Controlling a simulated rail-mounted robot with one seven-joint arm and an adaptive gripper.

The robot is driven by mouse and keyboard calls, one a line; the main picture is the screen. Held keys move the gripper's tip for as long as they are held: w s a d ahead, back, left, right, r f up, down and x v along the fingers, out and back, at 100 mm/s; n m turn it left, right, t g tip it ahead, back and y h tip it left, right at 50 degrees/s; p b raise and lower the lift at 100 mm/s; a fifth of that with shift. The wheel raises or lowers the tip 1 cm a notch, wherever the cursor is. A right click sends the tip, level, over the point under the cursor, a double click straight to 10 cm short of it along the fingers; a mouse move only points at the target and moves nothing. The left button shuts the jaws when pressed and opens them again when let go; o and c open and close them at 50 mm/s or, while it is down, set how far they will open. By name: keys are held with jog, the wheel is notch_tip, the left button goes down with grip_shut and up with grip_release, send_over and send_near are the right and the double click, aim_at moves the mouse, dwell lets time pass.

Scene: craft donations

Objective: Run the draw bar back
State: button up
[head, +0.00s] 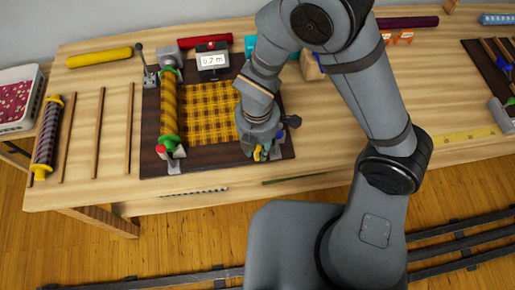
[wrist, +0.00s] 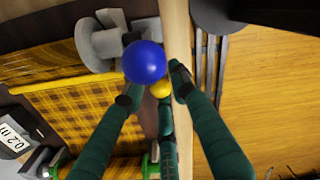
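A yellow bar (wrist: 75,82) lies across the yellow-and-black plaid cloth in the wrist view, with one end toward my fingers. The cloth (head: 208,108) stretches right from a cloth roll with green flanges (head: 170,108). My gripper (wrist: 158,92) is at the front right of the cloth frame; it also shows in the head view (head: 262,150). Its green fingers are spread. A blue ball knob (wrist: 145,62) and a smaller yellow ball (wrist: 161,88) are at the fingertips; I cannot tell whether they touch. My arm hides the frame's right part in the head view.
A display reading 0.2 m (head: 213,61) stands behind the cloth. A grey spool (wrist: 95,48) is near the blue knob. Thin sticks (head: 98,135) and a dark fabric roll (head: 47,137) lie left. A yellow ruler (head: 465,136) lies right.

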jog(key=shift+f, duration=0.8)
jog(key=shift+c, duration=1.4)
jog(key=c, duration=0.4)
grip_shut()
